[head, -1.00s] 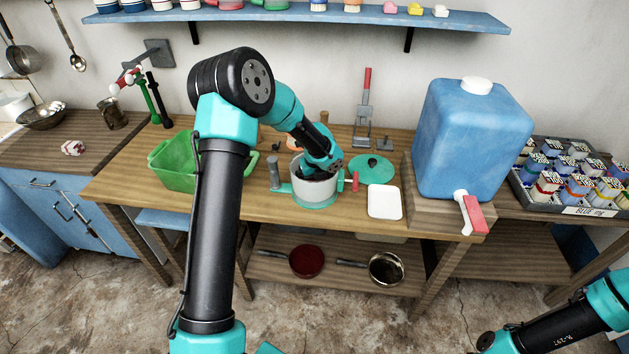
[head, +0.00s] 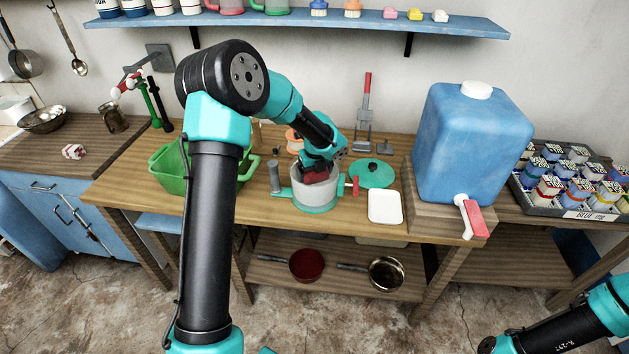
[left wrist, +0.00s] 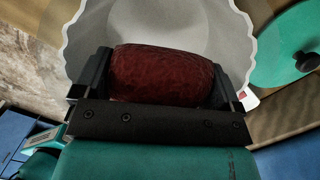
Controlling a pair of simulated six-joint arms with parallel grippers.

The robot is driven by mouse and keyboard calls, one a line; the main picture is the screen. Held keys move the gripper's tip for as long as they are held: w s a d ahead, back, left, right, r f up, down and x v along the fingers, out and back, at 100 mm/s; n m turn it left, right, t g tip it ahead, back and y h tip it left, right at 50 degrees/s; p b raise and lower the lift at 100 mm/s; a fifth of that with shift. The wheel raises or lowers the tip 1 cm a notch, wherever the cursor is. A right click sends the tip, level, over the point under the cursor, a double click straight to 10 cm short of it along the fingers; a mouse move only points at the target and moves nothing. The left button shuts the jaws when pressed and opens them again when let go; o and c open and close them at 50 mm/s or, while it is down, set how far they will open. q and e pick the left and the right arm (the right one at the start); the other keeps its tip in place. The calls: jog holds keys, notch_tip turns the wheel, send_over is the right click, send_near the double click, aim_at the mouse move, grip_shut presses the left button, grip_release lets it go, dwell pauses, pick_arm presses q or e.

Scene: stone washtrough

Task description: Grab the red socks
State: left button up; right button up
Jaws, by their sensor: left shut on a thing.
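The red socks (head: 315,176), a dark red rolled bundle, are held in my left gripper (head: 318,173) at the mouth of the pale grey tub (head: 317,194) with a teal base. In the left wrist view the socks (left wrist: 160,76) lie crosswise between the two black fingers of my left gripper (left wrist: 160,85), which touch both ends. The tub's scalloped white rim (left wrist: 75,50) shows behind them. Its bottom is mostly hidden. My right gripper is out of view; only part of the right arm shows at the bottom right.
A green basin (head: 172,170) stands left of the tub, partly behind my left arm. A teal lid (head: 372,173) and a white tray (head: 384,206) lie to the right. A large blue water container (head: 472,140) stands farther right. Pans rest on the shelf below.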

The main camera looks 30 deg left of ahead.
pick_arm(q)
notch_tip(320, 180, up, 5)
dwell(0.8)
